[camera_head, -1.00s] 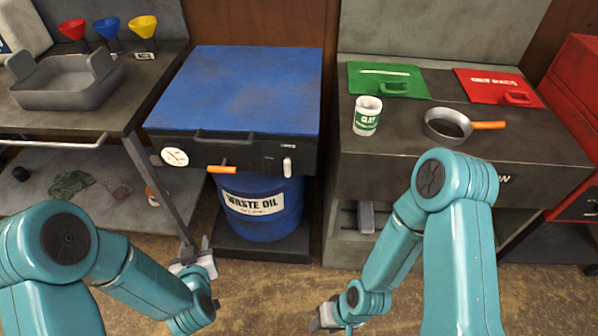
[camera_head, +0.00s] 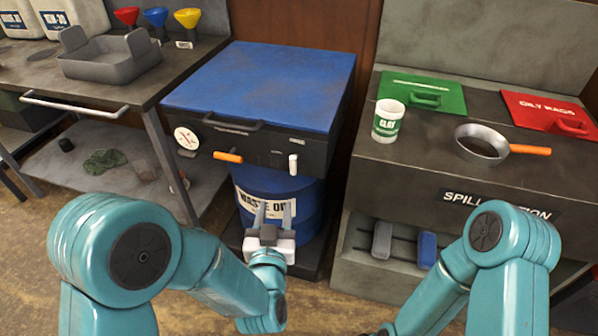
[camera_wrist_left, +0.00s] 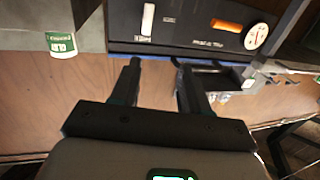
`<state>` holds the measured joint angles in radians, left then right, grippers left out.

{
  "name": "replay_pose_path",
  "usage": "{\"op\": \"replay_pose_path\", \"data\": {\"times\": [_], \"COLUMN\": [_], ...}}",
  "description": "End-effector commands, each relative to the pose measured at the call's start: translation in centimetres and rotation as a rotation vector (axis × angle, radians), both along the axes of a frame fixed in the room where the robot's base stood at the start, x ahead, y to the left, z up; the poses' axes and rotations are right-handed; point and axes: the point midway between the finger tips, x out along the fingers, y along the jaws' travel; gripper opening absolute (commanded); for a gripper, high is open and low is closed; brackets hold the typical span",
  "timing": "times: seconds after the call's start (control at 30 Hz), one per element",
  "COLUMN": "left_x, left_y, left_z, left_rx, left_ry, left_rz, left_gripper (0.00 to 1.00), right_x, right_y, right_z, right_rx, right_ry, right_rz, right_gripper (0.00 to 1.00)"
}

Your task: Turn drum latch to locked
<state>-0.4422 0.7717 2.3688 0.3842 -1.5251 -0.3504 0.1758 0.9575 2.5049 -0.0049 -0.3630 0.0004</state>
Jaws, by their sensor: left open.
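The blue-topped cabinet (camera_head: 258,85) stands over the blue waste oil drum (camera_head: 260,188). On its dark front are an orange handle (camera_head: 228,157), lying level, and a small white upright lever (camera_head: 293,164). I cannot tell which of them is the drum latch. Both also show in the left wrist view: the orange handle (camera_wrist_left: 227,25) and the white lever (camera_wrist_left: 148,19). My left gripper (camera_head: 273,212) is open and empty in front of the drum, below the lever. Its two fingers (camera_wrist_left: 158,66) point toward the cabinet front, apart from both controls. My right gripper is out of view.
A round white dial (camera_head: 186,138) sits left of the orange handle. A bar handle (camera_head: 232,123) juts from the cabinet's upper front. At right a dark bench holds a white cup (camera_head: 388,121) and a pan (camera_head: 482,145). A workbench with a grey tray (camera_head: 110,65) stands at left.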

Motion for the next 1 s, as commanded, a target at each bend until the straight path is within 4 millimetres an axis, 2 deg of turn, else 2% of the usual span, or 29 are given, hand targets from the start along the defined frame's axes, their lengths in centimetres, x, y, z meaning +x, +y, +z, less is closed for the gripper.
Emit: {"op": "replay_pose_path", "data": {"times": [0.07,0.17,0.27,0.37,0.8,1.0], "left_x": [-0.3,-0.5,0.2,1.8,11.9,14.7], "left_y": [-1.0,-1.7,-1.9,-2.0,-3.4,-3.9], "left_z": [-0.4,-0.3,-0.2,-0.1,-0.2,-0.2], "left_rx": [-0.002,-0.002,-0.004,-0.005,-0.004,-0.004], "left_ry": [-0.014,-0.022,-0.024,-0.025,-0.024,-0.023], "left_rz": [-0.026,-0.044,-0.047,-0.045,-0.046,-0.048], "left_gripper": [0.45,0.45,0.45,0.45,0.45,0.45], "right_x": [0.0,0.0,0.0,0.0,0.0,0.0], "right_y": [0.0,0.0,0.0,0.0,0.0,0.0], "right_z": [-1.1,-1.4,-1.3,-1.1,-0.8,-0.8], "right_rx": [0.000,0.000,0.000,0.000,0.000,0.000], "right_ry": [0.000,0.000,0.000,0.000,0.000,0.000], "right_rz": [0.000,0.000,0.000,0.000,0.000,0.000], "right_gripper": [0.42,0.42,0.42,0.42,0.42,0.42]}}
